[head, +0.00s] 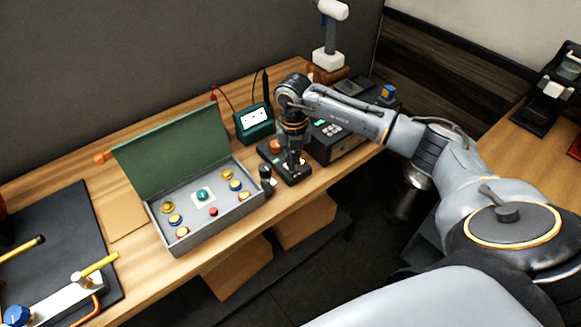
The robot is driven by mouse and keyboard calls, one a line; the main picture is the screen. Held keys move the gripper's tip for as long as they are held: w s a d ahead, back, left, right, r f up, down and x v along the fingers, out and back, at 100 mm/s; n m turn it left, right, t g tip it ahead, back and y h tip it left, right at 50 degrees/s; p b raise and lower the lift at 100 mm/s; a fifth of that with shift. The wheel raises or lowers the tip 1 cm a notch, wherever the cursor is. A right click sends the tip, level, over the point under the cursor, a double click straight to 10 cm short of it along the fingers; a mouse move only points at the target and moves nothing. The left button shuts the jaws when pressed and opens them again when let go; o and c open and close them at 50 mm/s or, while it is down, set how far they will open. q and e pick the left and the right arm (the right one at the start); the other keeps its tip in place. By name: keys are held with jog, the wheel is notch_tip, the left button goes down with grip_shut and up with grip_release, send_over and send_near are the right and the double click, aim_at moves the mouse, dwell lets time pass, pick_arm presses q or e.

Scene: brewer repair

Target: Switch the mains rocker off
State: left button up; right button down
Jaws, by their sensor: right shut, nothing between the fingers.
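My left gripper is not in view.
An open grey case (212,226) with a green lid and several coloured knobs sits left of the box. A teal meter (254,123) stands behind. A black mat (60,235) lies far left.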

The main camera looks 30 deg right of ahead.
jog(key=shift+f, duration=0.3)
jog(key=shift+s+r, duration=0.1)
jog(key=shift+r+p, duration=0.6)
jog(key=shift+r, duration=0.3)
jog(key=shift+r+p, duration=1.55)
jog(key=shift+r, duration=1)
jog(key=shift+f, duration=0.1)
